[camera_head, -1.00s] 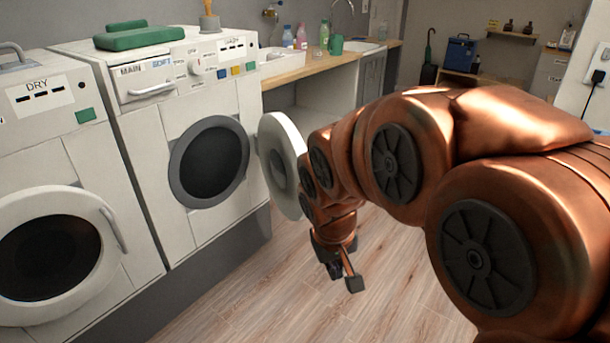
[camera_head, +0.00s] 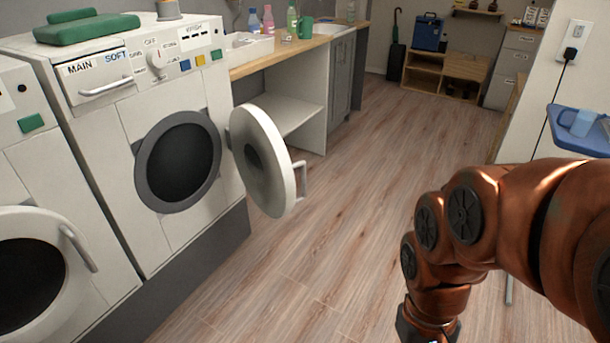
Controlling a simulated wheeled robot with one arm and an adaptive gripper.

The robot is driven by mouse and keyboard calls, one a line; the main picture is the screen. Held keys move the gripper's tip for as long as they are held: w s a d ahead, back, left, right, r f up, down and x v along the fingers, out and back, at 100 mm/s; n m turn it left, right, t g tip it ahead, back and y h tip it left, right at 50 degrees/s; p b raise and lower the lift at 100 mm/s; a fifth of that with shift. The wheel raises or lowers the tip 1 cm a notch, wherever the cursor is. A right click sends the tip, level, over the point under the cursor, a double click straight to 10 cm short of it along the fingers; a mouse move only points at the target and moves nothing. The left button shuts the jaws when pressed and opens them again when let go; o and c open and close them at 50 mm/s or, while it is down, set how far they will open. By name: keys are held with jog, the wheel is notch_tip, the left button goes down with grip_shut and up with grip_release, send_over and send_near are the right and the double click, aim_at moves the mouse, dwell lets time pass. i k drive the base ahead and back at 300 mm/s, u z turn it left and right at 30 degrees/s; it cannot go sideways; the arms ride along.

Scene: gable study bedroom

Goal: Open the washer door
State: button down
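The washer (camera_head: 110,134) stands at the left, with a drawer and control panel on top. Its round white door (camera_head: 262,160) is swung wide open on the right side of the dark grey porthole ring (camera_head: 146,176). The door's handle (camera_head: 300,179) is on its outer right edge. My copper arm reaches in from the right. My gripper (camera_head: 428,338) is at the bottom edge, mostly cut off by the frame, well to the right of the door and apart from it. Its fingers are hidden.
A dryer (camera_head: 66,205) with a shut round door is at far left. A wooden counter (camera_head: 262,66) with bottles and a green mug runs behind. Wood floor (camera_head: 350,200) is clear between washer and arm. A blue tray (camera_head: 568,128) is at right.

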aim_at(261, 158)
jog(key=i, duration=0.6)
jog(key=u, duration=2.8)
